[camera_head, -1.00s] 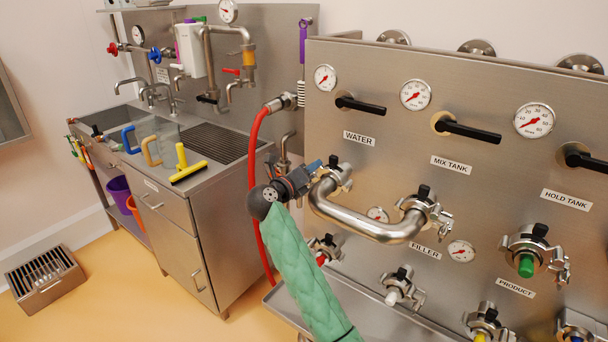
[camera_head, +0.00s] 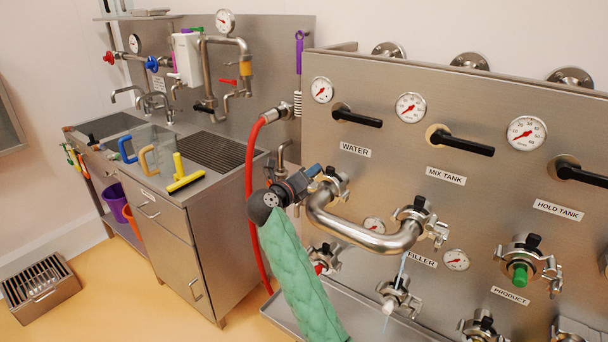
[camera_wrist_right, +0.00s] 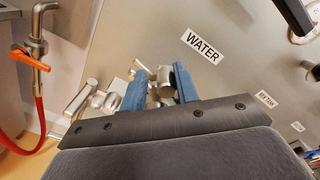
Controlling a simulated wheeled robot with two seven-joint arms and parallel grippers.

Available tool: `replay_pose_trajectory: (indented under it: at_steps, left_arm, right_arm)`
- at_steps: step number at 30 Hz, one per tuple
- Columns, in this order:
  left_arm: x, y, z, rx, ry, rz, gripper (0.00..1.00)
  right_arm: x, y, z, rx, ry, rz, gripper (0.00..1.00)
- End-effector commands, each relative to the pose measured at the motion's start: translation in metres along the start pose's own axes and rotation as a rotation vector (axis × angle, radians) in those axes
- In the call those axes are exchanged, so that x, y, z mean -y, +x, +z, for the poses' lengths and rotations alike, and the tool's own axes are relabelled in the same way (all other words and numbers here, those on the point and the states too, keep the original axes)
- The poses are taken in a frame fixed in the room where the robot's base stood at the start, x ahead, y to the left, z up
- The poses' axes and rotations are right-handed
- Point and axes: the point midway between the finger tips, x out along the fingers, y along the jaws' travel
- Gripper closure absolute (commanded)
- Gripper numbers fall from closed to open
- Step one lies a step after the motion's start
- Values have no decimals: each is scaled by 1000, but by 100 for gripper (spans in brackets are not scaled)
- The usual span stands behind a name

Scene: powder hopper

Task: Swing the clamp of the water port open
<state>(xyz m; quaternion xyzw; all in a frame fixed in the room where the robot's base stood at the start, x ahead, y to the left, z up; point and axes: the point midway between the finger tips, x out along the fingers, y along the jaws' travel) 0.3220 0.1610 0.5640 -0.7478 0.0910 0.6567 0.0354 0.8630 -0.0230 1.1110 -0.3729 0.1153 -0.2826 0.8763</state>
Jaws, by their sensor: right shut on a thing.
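The water port (camera_head: 336,186) is on the steel panel below the WATER label (camera_head: 355,149). A bent steel pipe (camera_head: 365,236) runs from it to the port below the MIX TANK label. The water port's clamp shows in the wrist view (camera_wrist_right: 162,88), partly hidden by my fingers. My right gripper (camera_head: 314,173) comes in from the left, with its green-sleeved arm below. Its blue fingers (camera_wrist_right: 160,90) stand on both sides of a small metal clamp part and are shut on it. I cannot tell whether the clamp is open. My left gripper is out of view.
A red hose (camera_head: 253,190) hangs close behind my right gripper. The mix tank clamp (camera_head: 420,210) holds the pipe's other end. A pale thin streak shows below it, over the filler port (camera_head: 397,296). A steel tray (camera_head: 300,322) runs along the panel's foot.

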Motion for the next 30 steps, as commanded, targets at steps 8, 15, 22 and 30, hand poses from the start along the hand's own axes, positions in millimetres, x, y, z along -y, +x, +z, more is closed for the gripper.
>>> replay_pose_trajectory:
  at_steps: [8,15,22,30]
  left_arm:
    - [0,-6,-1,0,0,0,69]
    - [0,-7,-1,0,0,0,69]
    - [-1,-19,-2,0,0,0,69]
    - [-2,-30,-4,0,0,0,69]
  right_arm:
    - [12,8,-8,-18,-7,-10,90]
    - [13,8,-9,-21,-9,-9,90]
    - [28,7,-11,-22,-10,-7,99]
    - [48,5,-12,-17,-6,-5,98]
